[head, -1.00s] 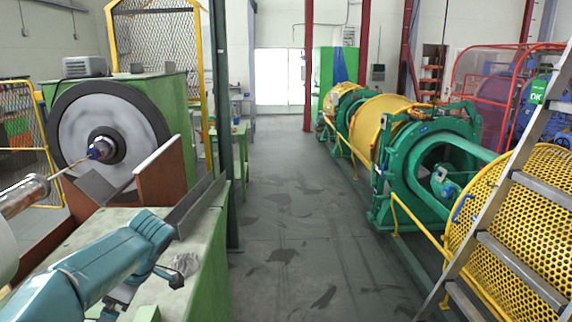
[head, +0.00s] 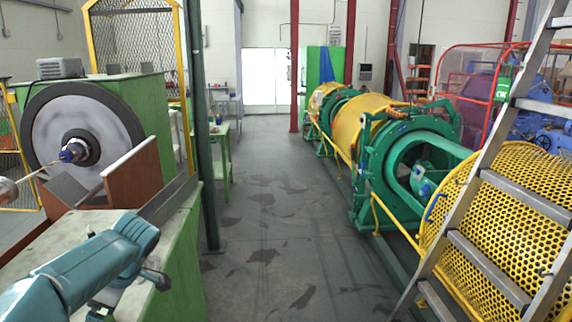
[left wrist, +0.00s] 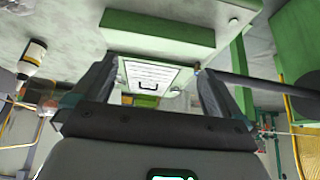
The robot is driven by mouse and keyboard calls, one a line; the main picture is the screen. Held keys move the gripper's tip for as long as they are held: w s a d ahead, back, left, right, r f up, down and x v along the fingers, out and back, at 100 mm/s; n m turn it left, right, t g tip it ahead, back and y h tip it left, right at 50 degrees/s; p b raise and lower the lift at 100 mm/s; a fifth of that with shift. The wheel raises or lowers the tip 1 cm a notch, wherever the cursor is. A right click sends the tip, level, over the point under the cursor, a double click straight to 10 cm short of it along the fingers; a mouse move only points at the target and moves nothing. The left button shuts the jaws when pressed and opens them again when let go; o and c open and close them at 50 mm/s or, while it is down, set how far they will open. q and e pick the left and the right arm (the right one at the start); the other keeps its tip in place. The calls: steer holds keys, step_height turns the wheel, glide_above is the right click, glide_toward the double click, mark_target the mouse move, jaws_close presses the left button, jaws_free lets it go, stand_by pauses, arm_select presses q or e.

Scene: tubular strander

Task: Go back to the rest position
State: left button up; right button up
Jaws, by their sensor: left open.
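My left arm (head: 85,265) is teal and comes in from the lower left in the head view, over the green bench. Its gripper is mostly hidden there behind the arm's end. In the left wrist view, my left gripper (left wrist: 152,78) has its two dark fingers wide apart with nothing between them. A pale panel with a dark handle (left wrist: 150,78) shows beyond the gap, apart from the fingers. My right arm and gripper are not in view.
A green bench (head: 187,250) and a large dark-rimmed wheel (head: 45,130) stand at left, beside a dark post (head: 203,150). A metal ladder (head: 480,190), yellow mesh drum (head: 510,215) and green strander frame (head: 365,205) line the right. The grey aisle (head: 265,210) between is clear.

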arm_select(q)
steer(key=s+d+f+m+h, duration=0.25)
steer(key=d+f+m, duration=0.25)
steer(key=d+f, duration=0.5)
steer(key=s+d+f+m+h, duration=0.2)
steer(key=d+f+m+h, duration=0.3)
steer(key=f, duration=0.9)
steer(key=s+d+f+m+h, duration=0.1)
steer(key=s+d+f+m, duration=0.1)
steer(key=s, duration=0.4)
steer(key=s+d+f+m, duration=0.2)
steer(key=s+d+f, duration=0.3)
steer(key=s, duration=0.2)
steer(key=s+d+f+m+t+h, duration=0.1)
steer(key=s+d+f+m, duration=0.2)
steer(key=s, duration=0.4)
steer(key=shift+d+f+h, duration=0.35)
steer(key=shift+d+f, duration=0.25)
steer(key=shift+f, duration=0.15)
